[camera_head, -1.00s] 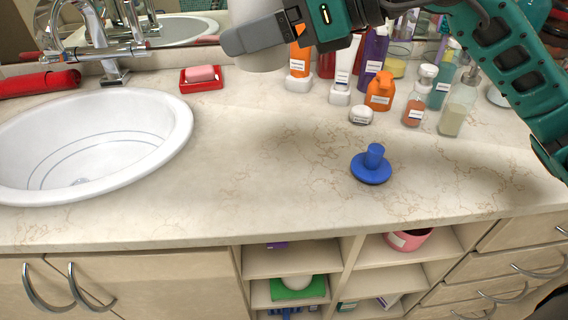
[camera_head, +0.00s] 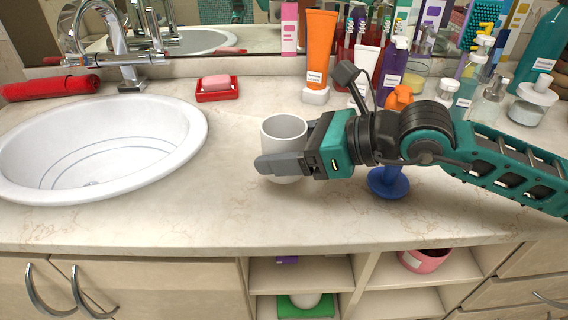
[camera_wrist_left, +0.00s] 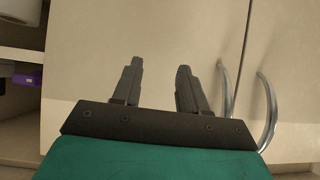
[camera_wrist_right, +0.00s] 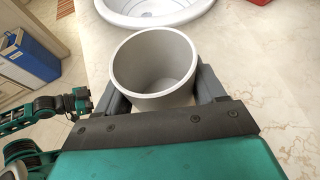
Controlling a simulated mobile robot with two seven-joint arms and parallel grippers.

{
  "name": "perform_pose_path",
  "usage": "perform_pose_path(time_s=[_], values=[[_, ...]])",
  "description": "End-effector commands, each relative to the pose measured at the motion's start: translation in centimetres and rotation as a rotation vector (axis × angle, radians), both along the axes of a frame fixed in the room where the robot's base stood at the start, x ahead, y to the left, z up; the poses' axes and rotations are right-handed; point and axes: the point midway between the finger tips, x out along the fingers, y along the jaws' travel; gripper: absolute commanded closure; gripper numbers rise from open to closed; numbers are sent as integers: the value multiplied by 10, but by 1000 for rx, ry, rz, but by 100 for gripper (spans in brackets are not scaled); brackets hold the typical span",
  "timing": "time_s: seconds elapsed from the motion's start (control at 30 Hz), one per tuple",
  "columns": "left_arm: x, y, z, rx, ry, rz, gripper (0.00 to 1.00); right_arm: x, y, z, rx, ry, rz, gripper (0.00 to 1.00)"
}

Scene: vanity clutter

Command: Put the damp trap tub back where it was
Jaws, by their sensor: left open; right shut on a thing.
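The damp trap tub (camera_head: 284,133) is a plain white, open-topped round tub, upright and empty as far as I see. My right gripper (camera_head: 290,165) is shut on it, with one finger on each side. In the head view it is at the counter, right of the sink; I cannot tell whether its base touches the surface. In the right wrist view the tub (camera_wrist_right: 154,68) stands between the two fingers (camera_wrist_right: 160,90). My left gripper (camera_wrist_left: 158,85) is open and empty, in front of the cabinet doors, and does not show in the head view.
The sink (camera_head: 95,145) lies to the left, with a red soap dish (camera_head: 217,94) behind. A blue plunger-like thing (camera_head: 388,183) stands beneath my right arm. Bottles and an orange tube (camera_head: 320,50) crowd the back right. The front counter (camera_head: 200,220) is clear.

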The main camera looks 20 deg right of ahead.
Motion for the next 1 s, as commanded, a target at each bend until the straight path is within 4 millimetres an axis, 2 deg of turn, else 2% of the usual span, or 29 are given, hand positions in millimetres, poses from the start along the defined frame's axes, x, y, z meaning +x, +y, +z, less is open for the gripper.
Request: perform_pose_path(time_s=[0.1,0.2,0.47,0.63,0.67,0.9,1.0], values=[[0,0,-2,-1,0,0,57,0,0,-22,-1,5,-2,72],[1,-1,-1,-2,-1,-1,57,0,0,-30,-1,2,0,72],[1,-1,1,-3,-1,-2,57,0,0,-31,0,0,-1,72],[1,-2,-7,-4,3,-3,57,0,0,-38,0,0,0,72],[1,-2,-5,-4,5,-4,57,0,0,-36,-1,1,0,28],[1,-3,-4,-5,4,-5,57,0,0,-35,-1,2,0,5],[1,-3,-4,-6,2,-5,57,0,0,-35,-1,2,0,5]])
